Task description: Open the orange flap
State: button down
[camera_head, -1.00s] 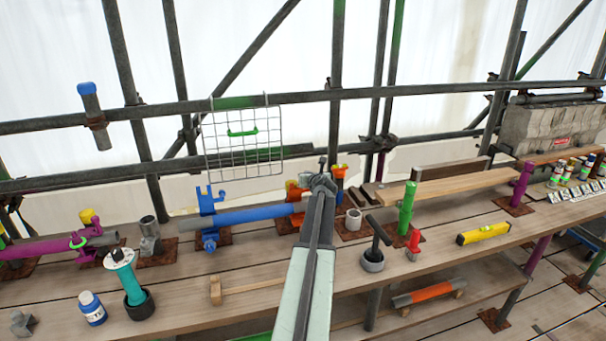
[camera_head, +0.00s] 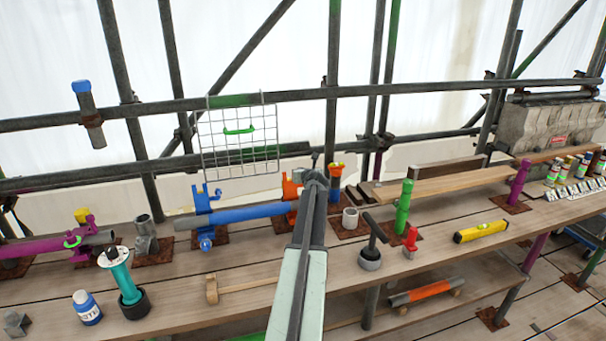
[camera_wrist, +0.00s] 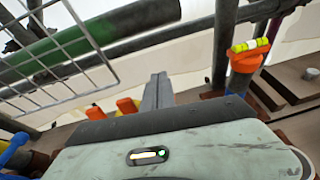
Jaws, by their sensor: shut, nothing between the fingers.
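An orange coupler piece (camera_head: 291,186) sits at the right end of the blue tube, partly hidden behind my arm; I take this as the part with the orange flap. In the wrist view, two orange pieces (camera_wrist: 127,107) show low, just left of my gripper's fingers. Whether the flap is open or closed I cannot tell. My gripper (camera_head: 315,165) is shut and empty, reaching toward the rail just right of the orange piece. Its closed fingers (camera_wrist: 157,88) point forward in the wrist view. I cannot tell whether they touch anything.
A blue post with an orange top and yellow vial (camera_head: 336,172) stands close right of my gripper. A wire basket (camera_head: 238,150) hangs at the left on the scaffold rail (camera_head: 380,89). A green post (camera_head: 404,207) and a black-handled tool (camera_head: 372,245) stand further right.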

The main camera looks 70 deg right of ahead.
jog(key=shift+r, duration=0.1)
dwell(0.4)
jog(key=shift+r+p, duration=0.3)
jog(key=shift+p, duration=0.1)
notch_tip(320, 180, up, 9)
jog(key=p, duration=0.9)
jog(key=shift+a, duration=0.25)
jog(key=shift+w, duration=0.2)
jog(key=shift+s, duration=0.1)
